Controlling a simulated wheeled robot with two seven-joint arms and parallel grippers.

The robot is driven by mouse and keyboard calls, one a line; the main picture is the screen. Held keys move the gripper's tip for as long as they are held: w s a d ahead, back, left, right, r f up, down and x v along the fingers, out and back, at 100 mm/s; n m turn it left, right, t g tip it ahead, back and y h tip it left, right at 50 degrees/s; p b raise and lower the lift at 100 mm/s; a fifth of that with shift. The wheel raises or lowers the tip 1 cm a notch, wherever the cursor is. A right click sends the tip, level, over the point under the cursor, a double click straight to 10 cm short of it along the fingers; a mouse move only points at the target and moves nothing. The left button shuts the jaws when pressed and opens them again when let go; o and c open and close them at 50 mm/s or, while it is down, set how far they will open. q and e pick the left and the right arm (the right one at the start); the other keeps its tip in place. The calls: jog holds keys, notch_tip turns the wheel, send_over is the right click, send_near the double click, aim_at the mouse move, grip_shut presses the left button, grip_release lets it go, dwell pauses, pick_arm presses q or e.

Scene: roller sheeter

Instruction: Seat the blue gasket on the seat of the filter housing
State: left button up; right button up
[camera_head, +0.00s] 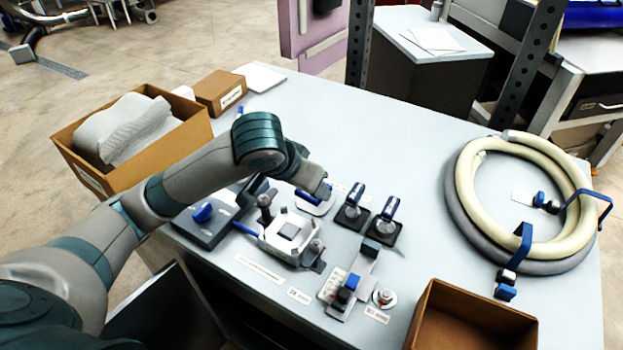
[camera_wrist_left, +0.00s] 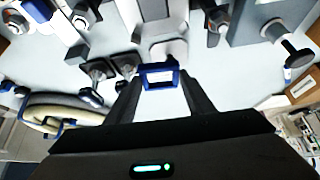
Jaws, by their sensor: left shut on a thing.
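My left gripper (camera_wrist_left: 160,78) is shut on the blue gasket (camera_wrist_left: 160,70), a small square frame held upright between the fingertips in the left wrist view. In the head view my left gripper (camera_head: 318,192) is partly hidden by its own wrist, and a blue part of the gasket (camera_head: 307,198) shows beside it, over or near a small pale plate (camera_head: 318,208). The filter housing (camera_head: 270,241), a silver block with a square opening, stands nearer than the gripper and apart from the gasket. Its seat (camera_head: 291,231) looks bare. My right gripper is out of view.
Two blue-handled clamps (camera_head: 388,212) stand right of the housing. A grey block with a blue knob (camera_head: 203,214) is at its left. A cardboard box (camera_head: 195,143), a coiled hose (camera_head: 468,215) and an open brown bin (camera_head: 425,310) flank the table. The right middle is clear.

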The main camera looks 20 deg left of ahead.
pick_arm(q)
jog(key=m, duration=0.1)
jog(key=m+h+p, duration=0.1)
jog(key=m+p, duration=0.1)
jog(key=shift+s+a+f+g+h, duration=0.1)
jog(key=shift+s+f+g+h, duration=0.2)
jog(key=shift+s+g, duration=0.1)
jog(key=m+p, duration=0.1)
jog(key=s+m+h+p, duration=0.1)
jog(key=shift+s+a+f+m+g, duration=0.1)
jog(key=shift+a+m+g, duration=0.15)
jog(key=shift+m+g, duration=0.15)
jog(key=shift+s+a+m+g+h+p, duration=0.3)
jog(key=shift+s+m+g+h+p, duration=0.25)
jog(key=shift+m+p, duration=0.5)
jog(key=m+p, duration=0.1)
jog(key=s+m+g+p, duration=0.1)
jog(key=m, duration=0.1)
jog(key=a+r+m+h+p, duration=0.1)
jog(key=shift+s+r+m+g, duration=0.1)
jog(key=shift+s+m+g, duration=0.15)
jog(key=shift+s+g, duration=0.15)
jog(key=shift+c, duration=0.2)
jog(key=m+p, duration=0.1)
jog(key=s+a+r+m+g+p, duration=0.1)
jog(key=r+m+g+p, duration=0.1)
jog(key=m, duration=0.1)
jog(key=shift+s+a+h, duration=0.15)
jog(key=shift+s+h, duration=0.1)
jog(key=shift+s, duration=0.05)
